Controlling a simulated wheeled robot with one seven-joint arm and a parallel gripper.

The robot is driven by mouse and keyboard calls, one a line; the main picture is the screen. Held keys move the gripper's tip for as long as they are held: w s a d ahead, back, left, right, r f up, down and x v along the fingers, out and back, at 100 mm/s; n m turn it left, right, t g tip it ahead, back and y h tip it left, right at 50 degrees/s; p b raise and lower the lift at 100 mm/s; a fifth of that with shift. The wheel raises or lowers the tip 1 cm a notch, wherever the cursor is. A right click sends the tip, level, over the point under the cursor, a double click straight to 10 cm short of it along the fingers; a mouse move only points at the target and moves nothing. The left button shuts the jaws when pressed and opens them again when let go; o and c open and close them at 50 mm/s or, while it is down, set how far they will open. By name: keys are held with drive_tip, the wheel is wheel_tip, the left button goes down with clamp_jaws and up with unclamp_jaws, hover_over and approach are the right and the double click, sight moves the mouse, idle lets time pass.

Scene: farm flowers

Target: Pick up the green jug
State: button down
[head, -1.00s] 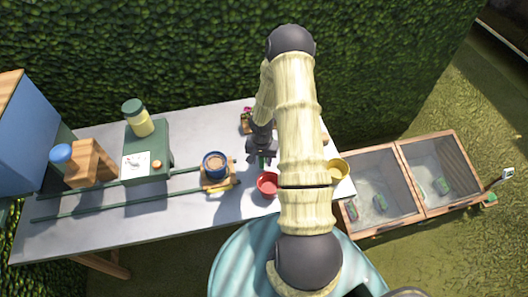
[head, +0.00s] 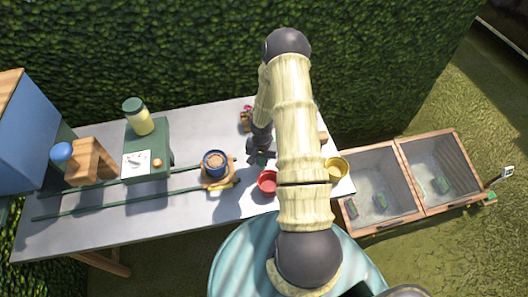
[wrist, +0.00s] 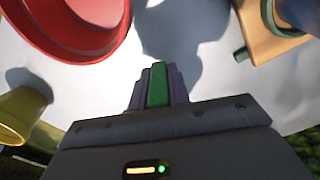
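My gripper (head: 260,157) is low over the table, left of my arm and just above the red bowl (head: 268,182) in the head view. A small green thing (head: 262,161) shows at its fingertips; it may be the green jug, but its shape is mostly hidden. In the wrist view, a narrow green part (wrist: 157,85) sits between my purple fingers with no clear gap on either side. I cannot tell whether the fingers press on it.
The red bowl (wrist: 75,25) is close to the fingers. A yellow bowl (head: 336,169) stands right of my arm. A blue pot (head: 214,158) on a wooden block is to the left. A green machine (head: 149,150) holds a yellowish jar (head: 140,116). Glass-topped boxes (head: 405,183) are at right.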

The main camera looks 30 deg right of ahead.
drive_tip(key=shift+r, duration=0.25)
drive_tip(key=shift+r+b, duration=0.8)
drive_tip(key=shift+r, duration=4)
